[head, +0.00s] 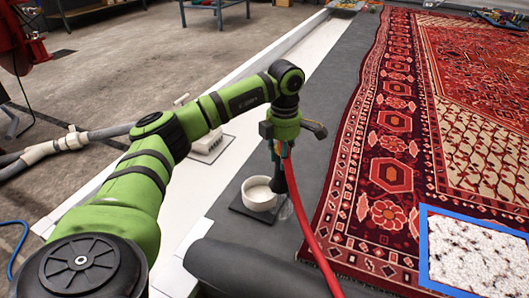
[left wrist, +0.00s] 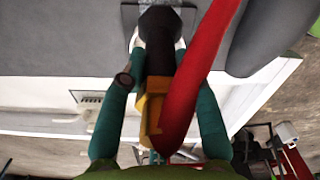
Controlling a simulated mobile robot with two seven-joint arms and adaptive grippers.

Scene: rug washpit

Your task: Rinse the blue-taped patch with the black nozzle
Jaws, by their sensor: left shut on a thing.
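My left gripper (head: 282,148) points down at the near end of the grey strip, beside the rug. It is shut on the black nozzle (head: 279,183), which has a yellow part and a red hose (head: 306,225). In the left wrist view, my teal fingers flank the nozzle (left wrist: 158,60), and the red hose (left wrist: 190,90) runs along it. The nozzle's dark tip is at the right side of a white round cup (head: 258,199); I cannot tell if they touch. The blue-taped patch (head: 423,245), a white speckled area framed in blue, lies on the rug at lower right, cut by the frame edge.
The red patterned rug (head: 395,180) covers the right side. The cup stands on a dark square pad (head: 240,208). A white ledge (head: 190,185) with a pale box (head: 205,146) runs at left. A rolled grey mat (head: 245,270) lies in front. The hose trails toward me.

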